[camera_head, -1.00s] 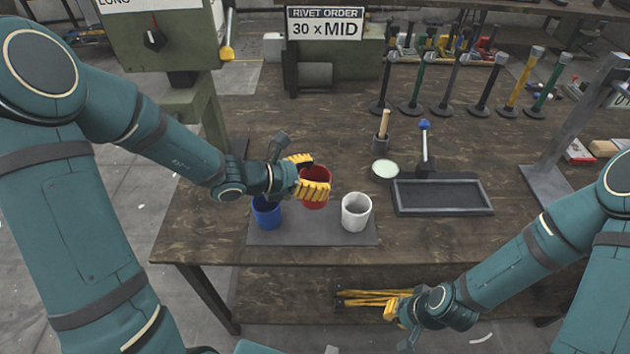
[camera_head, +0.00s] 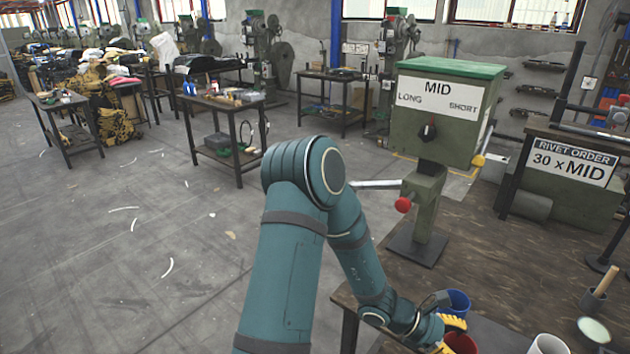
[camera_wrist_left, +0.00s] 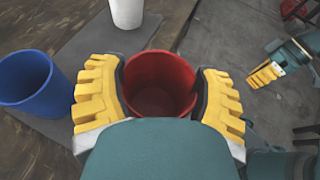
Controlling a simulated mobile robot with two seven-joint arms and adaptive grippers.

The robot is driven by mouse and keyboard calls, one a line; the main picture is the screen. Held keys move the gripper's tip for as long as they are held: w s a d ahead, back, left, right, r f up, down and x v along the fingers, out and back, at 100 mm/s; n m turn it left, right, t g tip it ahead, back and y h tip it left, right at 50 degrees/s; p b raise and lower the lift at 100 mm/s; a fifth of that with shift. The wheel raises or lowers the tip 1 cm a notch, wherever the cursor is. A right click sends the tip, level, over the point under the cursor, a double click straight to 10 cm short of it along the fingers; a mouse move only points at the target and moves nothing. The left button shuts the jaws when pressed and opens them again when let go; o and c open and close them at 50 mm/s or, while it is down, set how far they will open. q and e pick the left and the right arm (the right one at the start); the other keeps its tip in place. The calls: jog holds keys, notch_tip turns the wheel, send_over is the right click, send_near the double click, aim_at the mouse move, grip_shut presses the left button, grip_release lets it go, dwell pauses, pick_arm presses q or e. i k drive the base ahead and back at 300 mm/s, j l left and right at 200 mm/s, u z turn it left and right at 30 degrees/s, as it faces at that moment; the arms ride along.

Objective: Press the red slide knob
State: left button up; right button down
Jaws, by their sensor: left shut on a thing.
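A red ball knob (camera_head: 403,204) sits at the front of the green press's (camera_head: 438,115) lower neck in the head view, beside a silver bar. The press dial (camera_head: 428,131) points up toward MID. My left gripper (camera_head: 450,334) is low in the head view, well below and right of the knob. It is shut on a red cup (camera_head: 460,343), with one yellow finger on each side of it in the left wrist view (camera_wrist_left: 160,85). My right gripper (camera_wrist_left: 264,76) shows small at the right of the left wrist view; its opening is unclear.
A blue cup (camera_head: 456,302) and a white cup (camera_head: 549,344) stand near the red one, on a grey mat (camera_wrist_left: 83,48). A sign (camera_head: 570,161) reads RIVET ORDER 30 x MID. My left arm crosses the space below the knob. Open floor lies left.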

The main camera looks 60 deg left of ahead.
aim_at(403, 206)
jog(key=j+u, duration=0.25)
jog(key=j, duration=0.85)
jog(key=j+u, duration=0.25)
jog(key=j, duration=0.9)
jog(key=i+l, duration=0.35)
